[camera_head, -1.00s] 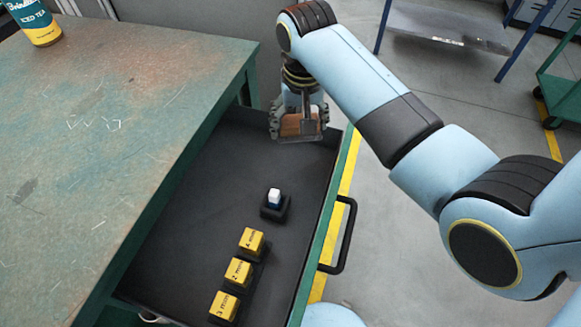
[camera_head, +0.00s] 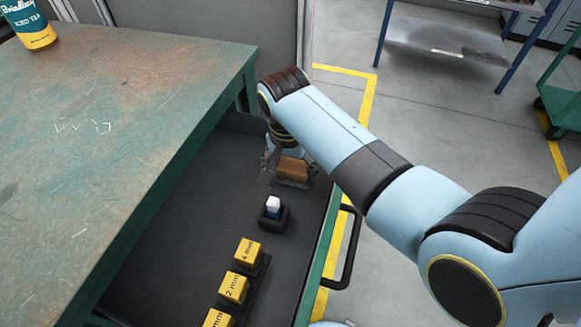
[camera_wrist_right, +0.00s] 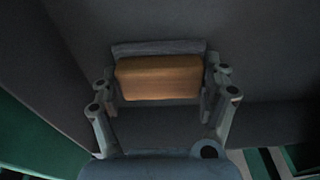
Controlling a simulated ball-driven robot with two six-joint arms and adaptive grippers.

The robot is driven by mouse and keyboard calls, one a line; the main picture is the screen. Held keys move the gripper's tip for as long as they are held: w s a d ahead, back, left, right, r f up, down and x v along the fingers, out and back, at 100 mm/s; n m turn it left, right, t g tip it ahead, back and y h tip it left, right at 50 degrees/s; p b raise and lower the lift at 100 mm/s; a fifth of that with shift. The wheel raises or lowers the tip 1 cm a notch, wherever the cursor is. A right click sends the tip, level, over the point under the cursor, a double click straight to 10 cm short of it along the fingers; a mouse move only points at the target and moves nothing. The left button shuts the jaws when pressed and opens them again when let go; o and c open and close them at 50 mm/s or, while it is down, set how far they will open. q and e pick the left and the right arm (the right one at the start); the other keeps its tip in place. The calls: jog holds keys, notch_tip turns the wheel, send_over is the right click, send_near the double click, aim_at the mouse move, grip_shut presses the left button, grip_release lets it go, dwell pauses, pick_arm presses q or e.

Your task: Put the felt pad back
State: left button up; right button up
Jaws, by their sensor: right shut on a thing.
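The felt pad, a brown block with a grey layer along one side (camera_head: 292,166), is held in my right gripper (camera_head: 288,180) inside the far end of the open drawer (camera_head: 185,215). In the right wrist view the pad (camera_wrist_right: 160,78) sits between the two fingers of the right gripper (camera_wrist_right: 160,95), which are closed on its ends. The dark drawer floor shows behind it. I cannot tell whether the pad touches the floor. My left gripper is not in view.
A row of yellow marked blocks (camera_head: 234,287) stands nearer still. The worn green bench (camera_head: 110,120) overhangs the left, with an iced tea can (camera_head: 33,25). A drawer handle (camera_head: 345,250) lies right.

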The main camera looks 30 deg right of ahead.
aim_at(288, 171)
jog(key=o, duration=1.2)
jog(key=shift+c, duration=0.2)
notch_tip(288, 171, up, 12)
jog(key=s+a+p, duration=0.1)
jog(key=p, duration=0.3)
jog(key=shift+a, duration=0.1)
